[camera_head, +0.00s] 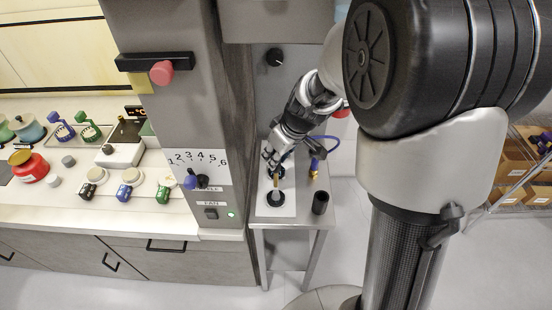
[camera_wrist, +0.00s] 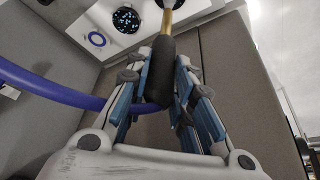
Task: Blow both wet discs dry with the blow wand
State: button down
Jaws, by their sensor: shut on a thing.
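My gripper (camera_head: 274,170) is shut on the blow wand. The wand has a black handle (camera_wrist: 161,68), a brass tube (camera_wrist: 167,22) and a blue hose (camera_wrist: 60,97). In the head view its brass tube (camera_head: 276,183) points down toward the near dark disc (camera_head: 268,200) on a white plate (camera_head: 287,210); I cannot tell whether it touches. In the wrist view one dark disc (camera_wrist: 126,19) carries pale blue droplets. The other disc, by the wand's tip, is mostly cut off at the top edge, so its wetness cannot be told.
A black cylinder (camera_head: 320,202) stands on the small metal table (camera_head: 300,222), right of the plate. A grey cabinet post with a numbered dial (camera_head: 197,180) is on the left. A blue ring mark (camera_wrist: 96,38) lies beside the droplet-covered disc.

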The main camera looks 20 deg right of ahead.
jog(key=shift+d, duration=0.15)
jog(key=shift+s+d+b, duration=0.15)
jog(key=shift+d+b, duration=0.2)
jog(key=shift+b, duration=0.2)
jog(key=shift+r+p, duration=1.65)
jog(key=shift+r, duration=0.9)
